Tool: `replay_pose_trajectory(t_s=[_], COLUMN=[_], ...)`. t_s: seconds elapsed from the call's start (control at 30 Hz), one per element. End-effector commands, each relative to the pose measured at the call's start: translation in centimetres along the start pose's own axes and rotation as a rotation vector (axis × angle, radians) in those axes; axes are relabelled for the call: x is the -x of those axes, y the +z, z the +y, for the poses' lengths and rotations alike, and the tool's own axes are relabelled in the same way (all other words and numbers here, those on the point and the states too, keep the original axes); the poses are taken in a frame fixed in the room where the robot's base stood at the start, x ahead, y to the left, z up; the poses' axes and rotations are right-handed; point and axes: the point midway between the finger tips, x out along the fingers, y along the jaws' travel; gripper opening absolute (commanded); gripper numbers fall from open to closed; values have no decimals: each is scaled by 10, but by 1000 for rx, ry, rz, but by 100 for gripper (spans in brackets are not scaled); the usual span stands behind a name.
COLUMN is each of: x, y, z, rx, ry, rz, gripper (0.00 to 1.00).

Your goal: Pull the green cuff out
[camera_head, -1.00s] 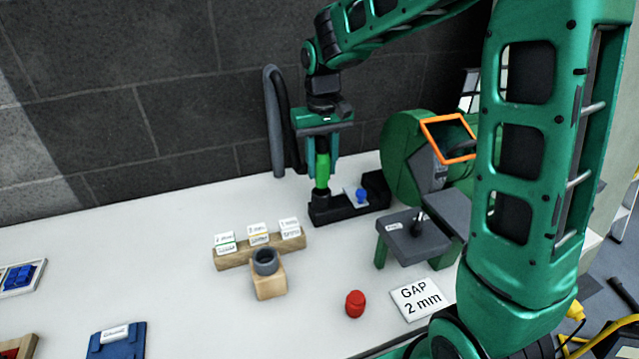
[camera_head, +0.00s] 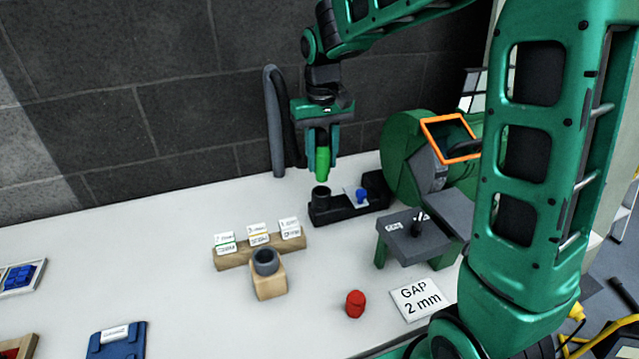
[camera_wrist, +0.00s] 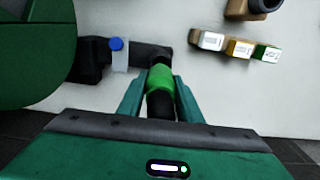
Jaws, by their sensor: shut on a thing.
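The green cuff (camera_head: 322,162) is between the fingers of my gripper (camera_head: 322,160), which is shut on it. It hangs upright just above a dark round socket (camera_head: 321,193) at the left end of a black holder (camera_head: 345,206). In the head view a small gap shows between the cuff's lower end and the socket. In the wrist view the cuff (camera_wrist: 160,82) shows bright green between the two fingers of my gripper (camera_wrist: 160,88), with a black part nearer the camera.
A blue-topped piece (camera_head: 361,196) sits on the holder's right part. A green round machine (camera_head: 405,150) stands close on the right. A wooden block with a grey ring (camera_head: 266,262), a labelled rack (camera_head: 260,250) and a red piece (camera_head: 355,304) are in front.

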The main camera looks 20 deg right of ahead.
Motion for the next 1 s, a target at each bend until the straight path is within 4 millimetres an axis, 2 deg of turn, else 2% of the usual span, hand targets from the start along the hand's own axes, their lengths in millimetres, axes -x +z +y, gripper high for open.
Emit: replay_pose_trajectory(t_s=[1.0], x=[44], y=[0], z=[0], rx=[0], ry=[0], rz=[2], gripper=[0])
